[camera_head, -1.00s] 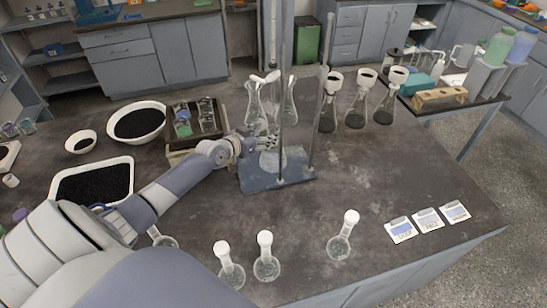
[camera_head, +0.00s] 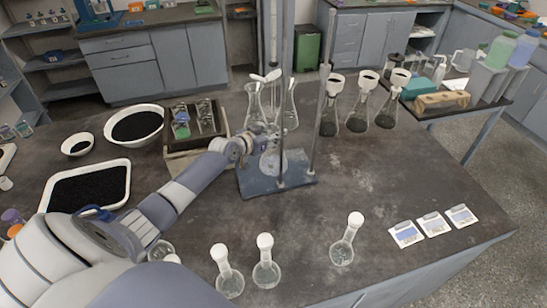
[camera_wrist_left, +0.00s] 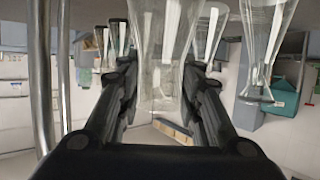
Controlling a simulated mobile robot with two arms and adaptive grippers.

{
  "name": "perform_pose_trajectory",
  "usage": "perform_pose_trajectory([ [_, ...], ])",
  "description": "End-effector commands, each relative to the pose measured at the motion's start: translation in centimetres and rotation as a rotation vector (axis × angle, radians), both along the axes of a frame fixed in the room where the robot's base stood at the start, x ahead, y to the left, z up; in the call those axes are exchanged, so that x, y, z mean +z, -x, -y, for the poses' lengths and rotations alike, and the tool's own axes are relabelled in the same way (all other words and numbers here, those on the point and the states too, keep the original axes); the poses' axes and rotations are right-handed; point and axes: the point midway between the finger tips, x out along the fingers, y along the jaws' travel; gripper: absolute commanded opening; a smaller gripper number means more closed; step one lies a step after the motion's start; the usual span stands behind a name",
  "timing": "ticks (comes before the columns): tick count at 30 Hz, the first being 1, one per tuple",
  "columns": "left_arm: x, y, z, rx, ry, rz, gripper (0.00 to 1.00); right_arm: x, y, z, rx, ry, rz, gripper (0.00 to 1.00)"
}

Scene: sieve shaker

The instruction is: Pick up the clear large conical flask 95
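Two clear, empty-looking conical flasks stand side by side behind the retort stand in the head view, the left one (camera_head: 254,103) and the right one (camera_head: 291,108). My left gripper (camera_head: 272,134) is low in front of them, partly hidden by the stand's rod. In the left wrist view a clear flask (camera_wrist_left: 160,60) appears between the two dark fingers of this gripper (camera_wrist_left: 163,75). The fingers are spread on either side of the glass; I see no clear grip on it. Which of the two flasks this is, I cannot tell. My right gripper is out of view.
The retort stand's blue base (camera_head: 290,180) and rods are close to my left gripper. Conical flasks with dark contents and funnels (camera_head: 358,108) stand to the right. Several round flasks (camera_head: 266,268) stand at the front. The bench's right middle is clear.

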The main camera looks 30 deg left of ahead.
Motion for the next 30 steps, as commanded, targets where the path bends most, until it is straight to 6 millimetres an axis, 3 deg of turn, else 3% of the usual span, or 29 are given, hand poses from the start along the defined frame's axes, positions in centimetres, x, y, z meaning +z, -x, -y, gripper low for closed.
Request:
perform_pose_trajectory([
  [14, 0.3, 0.0, 0.0, 0.000, 0.000, -0.001, 0.00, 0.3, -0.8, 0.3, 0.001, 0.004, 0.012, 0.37],
  [30, 3.9, 0.3, 0.0, 0.000, 0.000, -0.002, 0.00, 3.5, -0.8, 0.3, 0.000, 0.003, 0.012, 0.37],
])
